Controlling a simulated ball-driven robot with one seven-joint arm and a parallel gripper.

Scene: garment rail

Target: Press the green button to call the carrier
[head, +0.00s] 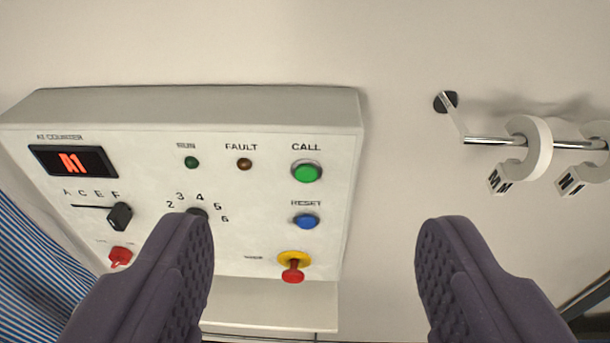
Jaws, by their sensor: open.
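The green button (307,173) sits under the label CALL at the upper right of a pale control panel (230,250). My gripper (315,240) is open, with its two dark fingers wide apart at the bottom of the view. The green button shows between and above the fingertips, and neither finger covers it. I cannot tell how far the fingertips are from the panel. The left finger hides part of the panel's lower middle, including part of a dark rotary knob (197,213).
Below the green button are a blue RESET button (306,221) and a red knob on a yellow base (293,267). A display (72,161), slider (119,216) and red switch (120,257) are at left. A metal rail (490,141) with white lettered rings is at right. Striped cloth (35,250) hangs at far left.

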